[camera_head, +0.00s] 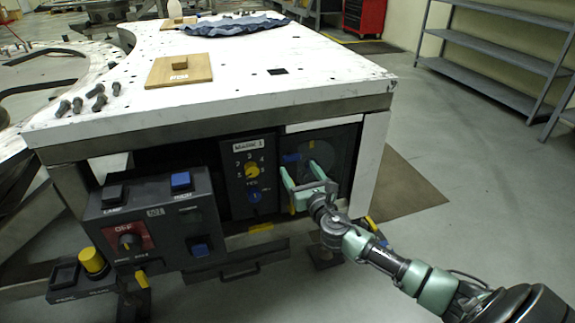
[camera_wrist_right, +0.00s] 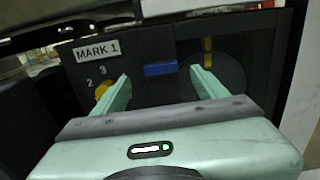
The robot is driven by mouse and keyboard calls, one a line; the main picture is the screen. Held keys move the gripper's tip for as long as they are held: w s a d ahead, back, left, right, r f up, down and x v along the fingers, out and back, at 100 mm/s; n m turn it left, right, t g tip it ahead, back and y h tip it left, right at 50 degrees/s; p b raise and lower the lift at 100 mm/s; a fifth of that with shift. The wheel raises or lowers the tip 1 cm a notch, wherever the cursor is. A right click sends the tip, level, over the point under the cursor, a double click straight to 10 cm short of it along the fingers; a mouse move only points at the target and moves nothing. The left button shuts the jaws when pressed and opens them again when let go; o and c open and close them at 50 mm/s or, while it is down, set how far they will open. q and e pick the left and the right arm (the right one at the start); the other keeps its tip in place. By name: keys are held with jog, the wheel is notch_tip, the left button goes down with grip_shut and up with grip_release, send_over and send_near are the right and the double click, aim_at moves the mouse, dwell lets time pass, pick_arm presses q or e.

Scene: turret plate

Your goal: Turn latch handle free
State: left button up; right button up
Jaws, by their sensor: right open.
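A small blue bar (camera_head: 290,158), which looks like the latch handle, is on the dark panel under the white table's front right corner. In the right wrist view the blue bar (camera_wrist_right: 160,69) lies about level. Beside it is a dark round plate (camera_wrist_right: 222,72) with a yellow mark (camera_wrist_right: 207,46). My right gripper (camera_head: 301,170) is open in front of this panel. In the wrist view its two green fingers (camera_wrist_right: 160,76) stand wide apart with the blue bar between them in the picture. I cannot tell the remaining depth. My left gripper is not in view.
The MARK 1 panel (camera_head: 237,178) with a yellow knob (camera_head: 252,170) is just left. Further left is a control box (camera_head: 150,225) with blue buttons and a red OFF dial. The white tabletop (camera_head: 250,80) overhangs these panels. A white leg (camera_head: 368,165) stands to the right.

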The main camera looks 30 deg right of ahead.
aim_at(293, 159)
jog(key=x, duration=0.5)
jog(key=shift+w+d+f+b, duration=0.1)
jog(key=shift+b, duration=0.3)
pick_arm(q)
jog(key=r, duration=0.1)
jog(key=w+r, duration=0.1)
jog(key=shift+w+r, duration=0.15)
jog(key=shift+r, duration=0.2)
pick_arm(e)
jog(key=c, duration=1.4)
